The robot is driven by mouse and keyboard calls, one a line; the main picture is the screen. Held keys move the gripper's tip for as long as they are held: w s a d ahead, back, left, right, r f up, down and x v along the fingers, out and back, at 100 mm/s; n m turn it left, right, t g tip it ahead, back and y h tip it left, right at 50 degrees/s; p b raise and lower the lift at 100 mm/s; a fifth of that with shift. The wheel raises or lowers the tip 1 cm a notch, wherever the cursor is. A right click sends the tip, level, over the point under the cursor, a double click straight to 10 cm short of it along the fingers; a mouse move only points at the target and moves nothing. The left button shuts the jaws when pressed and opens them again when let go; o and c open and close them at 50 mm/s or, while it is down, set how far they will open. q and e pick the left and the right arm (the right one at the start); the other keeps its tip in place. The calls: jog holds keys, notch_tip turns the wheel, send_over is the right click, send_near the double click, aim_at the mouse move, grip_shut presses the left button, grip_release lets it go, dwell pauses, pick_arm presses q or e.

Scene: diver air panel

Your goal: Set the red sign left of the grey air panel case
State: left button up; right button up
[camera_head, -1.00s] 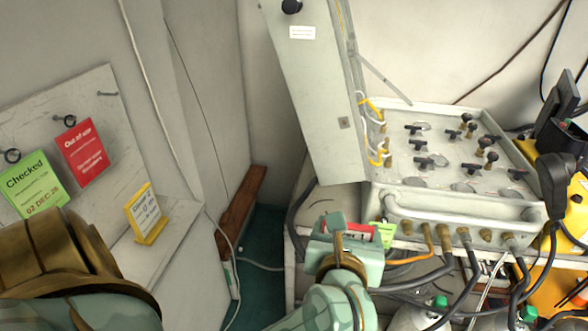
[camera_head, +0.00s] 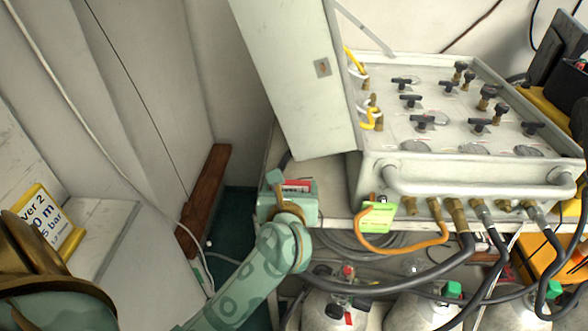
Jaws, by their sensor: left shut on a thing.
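My left gripper (camera_head: 286,193) is shut on a small red thing with a white band, which looks like the red sign (camera_head: 297,186). The jaws hide most of it. I hold it at the left end of the white bench top, left of the grey air panel case (camera_head: 375,185), with a gap between them. I cannot tell whether the sign touches the bench. The case stands with its lid (camera_head: 290,80) raised on its left side, above and behind my gripper. My right gripper is not in view.
A green tag (camera_head: 376,216) hangs at the case's front left corner, by an orange hose (camera_head: 400,248). Black hoses run below the case over grey cylinders (camera_head: 425,310). A brown wooden piece (camera_head: 204,203) lies by the wall.

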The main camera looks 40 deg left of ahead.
pick_arm(q)
jog(key=w+a, duration=0.2)
jog(key=w, duration=0.1)
jog(key=shift+w+a, duration=0.1)
jog(key=shift+w, duration=0.1)
jog(key=w+a, duration=0.1)
jog(key=w+a+b, duration=0.1)
jog(key=w, duration=0.1)
jog(key=shift+w+a, duration=0.1)
jog(key=shift+w, duration=0.2)
jog(key=shift+w+f+b, duration=0.2)
jog(key=shift+f+b, duration=0.25)
jog(key=shift+f, duration=0.45)
jog(key=shift+s+r, duration=0.1)
jog(key=shift+r, duration=0.1)
jog(key=shift+f, duration=0.2)
jog(key=o, duration=1)
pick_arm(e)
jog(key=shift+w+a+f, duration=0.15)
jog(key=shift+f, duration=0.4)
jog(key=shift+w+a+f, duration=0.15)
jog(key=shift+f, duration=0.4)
